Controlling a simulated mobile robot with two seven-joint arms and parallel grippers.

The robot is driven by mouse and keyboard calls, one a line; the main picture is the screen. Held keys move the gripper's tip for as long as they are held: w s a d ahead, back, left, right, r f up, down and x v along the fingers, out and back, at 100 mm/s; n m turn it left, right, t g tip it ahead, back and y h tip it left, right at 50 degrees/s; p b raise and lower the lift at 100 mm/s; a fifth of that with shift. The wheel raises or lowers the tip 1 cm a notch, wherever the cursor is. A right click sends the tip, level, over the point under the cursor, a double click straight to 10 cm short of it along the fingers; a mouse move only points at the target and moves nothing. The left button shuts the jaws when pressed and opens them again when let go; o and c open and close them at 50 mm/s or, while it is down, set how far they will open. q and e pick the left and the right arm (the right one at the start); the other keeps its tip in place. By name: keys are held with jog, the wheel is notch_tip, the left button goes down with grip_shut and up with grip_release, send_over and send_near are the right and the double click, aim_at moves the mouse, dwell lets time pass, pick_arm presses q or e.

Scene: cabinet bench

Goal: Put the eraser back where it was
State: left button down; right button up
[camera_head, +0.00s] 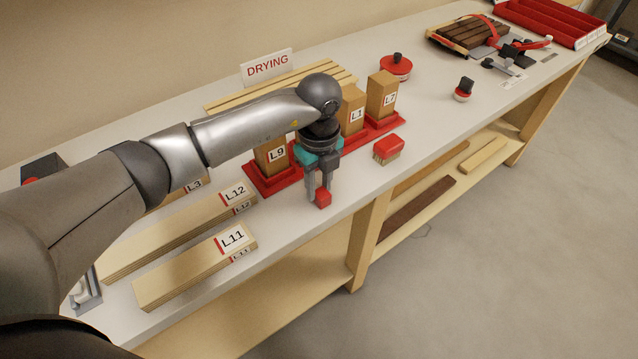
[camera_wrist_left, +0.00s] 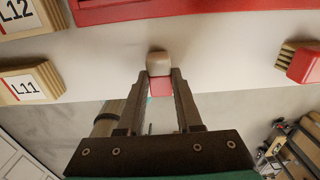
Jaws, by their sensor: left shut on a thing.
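My left gripper (camera_head: 319,196) is shut on the eraser (camera_head: 323,199), a small red block at its fingertips. In the left wrist view the eraser (camera_wrist_left: 159,83) shows a red part between the fingers (camera_wrist_left: 161,82) and a whitish, rounded part beyond them. The gripper points down near the bench's front edge, in front of the red tray. I cannot tell whether the eraser touches the bench top. My right gripper is not in view.
A red brush (camera_head: 388,150) lies to the right. Boards L12 (camera_head: 170,235) and L11 (camera_head: 190,272) lie to the left. White bench top (camera_head: 440,115) is clear farther right.

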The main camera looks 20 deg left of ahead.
aim_at(319, 190)
pick_arm(q)
jog(key=shift+f, duration=0.1)
jog(key=c, duration=0.6)
grip_release()
notch_tip(319, 190, up, 12)
jog(key=shift+r+p, duration=0.25)
jog(key=shift+p, duration=0.2)
